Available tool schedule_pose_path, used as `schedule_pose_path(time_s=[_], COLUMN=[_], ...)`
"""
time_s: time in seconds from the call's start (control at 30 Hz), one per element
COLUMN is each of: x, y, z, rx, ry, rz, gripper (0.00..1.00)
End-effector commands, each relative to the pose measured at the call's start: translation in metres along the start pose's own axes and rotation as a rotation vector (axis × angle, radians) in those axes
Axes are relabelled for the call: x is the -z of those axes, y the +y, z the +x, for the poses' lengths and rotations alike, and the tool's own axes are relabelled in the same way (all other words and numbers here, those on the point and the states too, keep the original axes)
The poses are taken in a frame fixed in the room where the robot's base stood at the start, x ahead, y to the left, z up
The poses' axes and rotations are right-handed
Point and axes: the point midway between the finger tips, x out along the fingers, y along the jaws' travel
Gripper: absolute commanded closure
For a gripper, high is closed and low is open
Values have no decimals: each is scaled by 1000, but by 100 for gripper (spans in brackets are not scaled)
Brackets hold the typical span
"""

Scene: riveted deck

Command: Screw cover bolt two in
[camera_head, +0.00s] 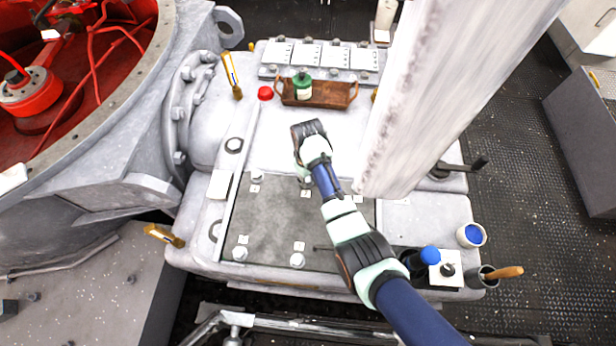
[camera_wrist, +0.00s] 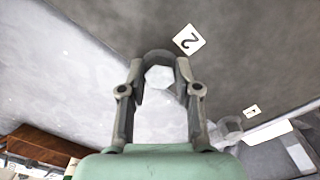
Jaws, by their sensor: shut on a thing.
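The dark grey cover plate (camera_head: 262,215) lies flat on the pale housing, and its surface also fills the top of the wrist view (camera_wrist: 240,50). My gripper (camera_wrist: 160,74) is shut on the hex head of cover bolt two (camera_wrist: 159,78), at the plate's edge next to the label "2" (camera_wrist: 189,40). The fingers sit on both sides of the head. The bolt's shank and its hole are hidden. In the head view my wrist and arm hide most of the gripper. Cover bolt one (camera_wrist: 230,127) stands by the label "1" (camera_wrist: 251,111).
Other bolts (camera_head: 240,253) stand along the plate's front edge. A brown tray (camera_head: 330,95) with a green bottle (camera_head: 302,86) is behind. A white pad (camera_head: 220,184) lies left of the plate. Cups (camera_head: 471,235) stand at the front right. A pale column (camera_head: 430,90) crosses the right side.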

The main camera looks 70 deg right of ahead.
Motion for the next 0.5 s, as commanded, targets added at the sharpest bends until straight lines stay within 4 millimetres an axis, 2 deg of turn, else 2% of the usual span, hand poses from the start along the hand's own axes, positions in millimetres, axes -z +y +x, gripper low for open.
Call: schedule_pose_path(time_s=[0.27, 0.5], x=[0, 0], y=[0, -1], z=[-3, -3], rx=[0, 0], ry=[0, 0], rz=[115, 289], gripper=[100, 100])
